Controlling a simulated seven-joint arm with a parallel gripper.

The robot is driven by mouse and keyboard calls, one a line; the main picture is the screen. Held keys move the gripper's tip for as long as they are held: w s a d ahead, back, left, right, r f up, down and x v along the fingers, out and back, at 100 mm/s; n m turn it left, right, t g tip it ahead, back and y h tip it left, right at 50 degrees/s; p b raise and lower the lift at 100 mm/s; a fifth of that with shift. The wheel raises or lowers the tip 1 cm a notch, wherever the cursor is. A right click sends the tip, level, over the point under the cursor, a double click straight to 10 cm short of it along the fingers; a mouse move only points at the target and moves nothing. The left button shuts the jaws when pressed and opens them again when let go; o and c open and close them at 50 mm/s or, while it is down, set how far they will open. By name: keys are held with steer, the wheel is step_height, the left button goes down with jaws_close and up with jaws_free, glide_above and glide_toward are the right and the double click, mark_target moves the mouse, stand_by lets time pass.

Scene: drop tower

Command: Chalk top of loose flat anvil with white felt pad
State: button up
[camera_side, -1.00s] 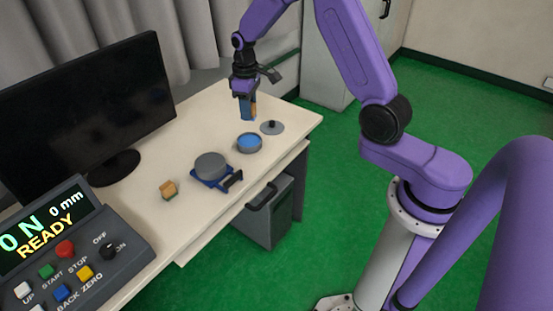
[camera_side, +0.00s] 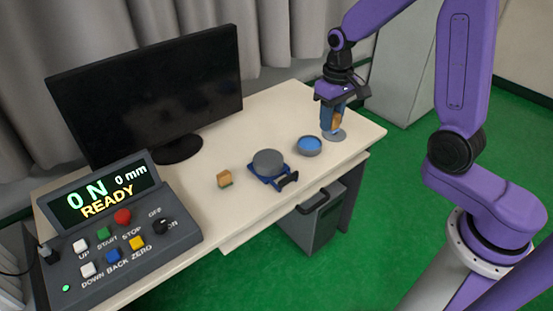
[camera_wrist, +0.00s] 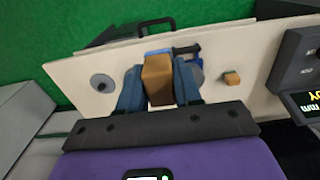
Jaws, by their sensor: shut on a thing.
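My gripper (camera_side: 331,121) is shut on a tan block (camera_wrist: 158,78), held between its blue fingers above the far right part of the table. The block's lower face is hidden, so I cannot tell its pad's colour. A flat grey disc, which looks like the anvil (camera_side: 268,160), lies on a blue holder with a dark handle, left of my gripper. In the wrist view the disc is partly hidden behind the right finger. A round grey dish with blue contents (camera_side: 310,146) stands between the disc and my gripper.
A grey disc with a dark knob (camera_wrist: 101,83) lies near the dish. A small tan block with a green base (camera_side: 225,180) stands left of the anvil. The monitor (camera_side: 155,95) and the control box (camera_side: 115,225) reading READY occupy the table's left side.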

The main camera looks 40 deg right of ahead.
stand_by(0.4)
steer(key=w+a+f, duration=0.1)
steer(key=w+f, duration=0.1)
steer(key=w, duration=0.5)
steer(key=w+a+f, duration=0.2)
steer(key=w, duration=0.4)
glide_toward(261, 152)
steer(key=shift+s+f, duration=0.15)
steer(key=shift+f, duration=3)
steer(key=shift+s, duration=3.85)
steer(key=shift+w, duration=3.95)
step_height(261, 152, up, 8)
